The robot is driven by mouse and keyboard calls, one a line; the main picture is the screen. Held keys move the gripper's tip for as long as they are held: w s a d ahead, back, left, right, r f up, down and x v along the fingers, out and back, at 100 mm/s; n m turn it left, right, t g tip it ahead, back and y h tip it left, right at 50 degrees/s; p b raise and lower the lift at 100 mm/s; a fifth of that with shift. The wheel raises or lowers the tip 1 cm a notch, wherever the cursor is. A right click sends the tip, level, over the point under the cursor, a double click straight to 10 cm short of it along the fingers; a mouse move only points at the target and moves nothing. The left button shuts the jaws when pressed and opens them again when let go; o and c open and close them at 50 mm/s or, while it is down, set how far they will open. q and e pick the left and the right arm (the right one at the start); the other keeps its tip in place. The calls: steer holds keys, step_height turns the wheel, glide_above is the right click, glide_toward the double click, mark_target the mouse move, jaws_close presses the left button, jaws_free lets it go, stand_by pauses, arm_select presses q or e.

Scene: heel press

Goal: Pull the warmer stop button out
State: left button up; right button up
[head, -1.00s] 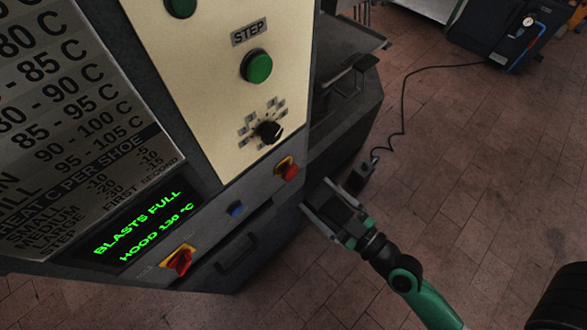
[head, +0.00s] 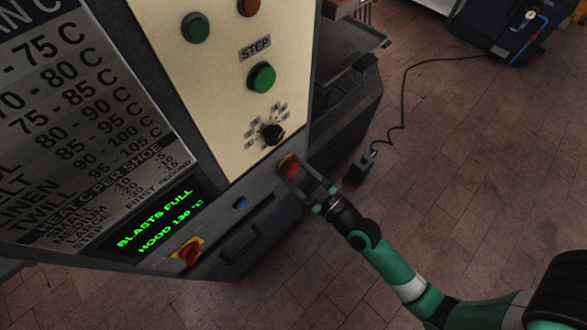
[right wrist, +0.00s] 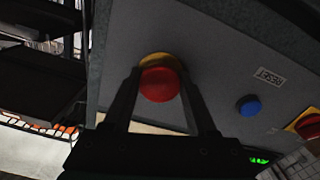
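A round red button on a yellow base, likely the warmer stop button (head: 290,168), is on the lower grey strip of the machine's front. It also shows in the right wrist view (right wrist: 160,85). My right gripper (head: 294,182) is at this button, with one finger on each side of it. In the right wrist view the fingers (right wrist: 160,72) stand apart with the red cap between them, a narrow gap seeming to remain at the sides. My left gripper is in neither view.
A blue button (head: 240,204) and a red-and-yellow switch (head: 188,252) are on the same strip. A black knob (head: 272,132) and a green button (head: 262,77) are above. A cable (head: 402,105) lies on the open tiled floor to the right.

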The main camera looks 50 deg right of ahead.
jaws_close()
steer(key=shift+s+f+b, duration=0.1)
steer(key=shift+s+b, duration=0.3)
steer(key=shift+s, duration=0.1)
steer(key=shift+o, duration=2.3)
jaws_free()
steer(key=shift+o, duration=1.3)
steer(key=shift+s, duration=0.15)
